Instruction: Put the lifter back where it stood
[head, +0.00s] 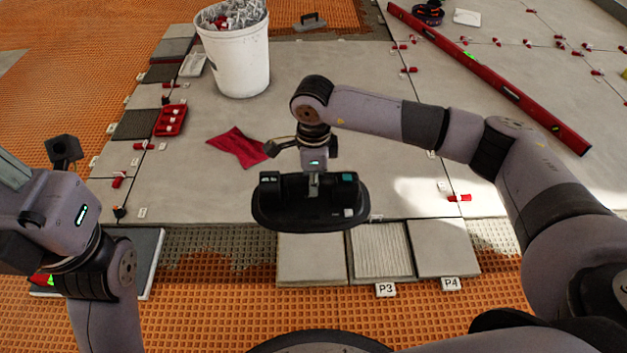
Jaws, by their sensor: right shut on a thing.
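The lifter is roughly level and covers the front edge of the large grey tile and the back edge of a small tile (310,262). I cannot tell whether it touches anything below. My left gripper (60,212) is at the left edge, far from the lifter; its fingertips are not clearly visible.
Small tiles with labels P3 (386,290) and P4 (450,284) lie in front. A white bucket (238,62), a red cloth (238,147) and a red tray (171,121) lie behind to the left. A long red level (490,80) lies at right. Red clips line the joints.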

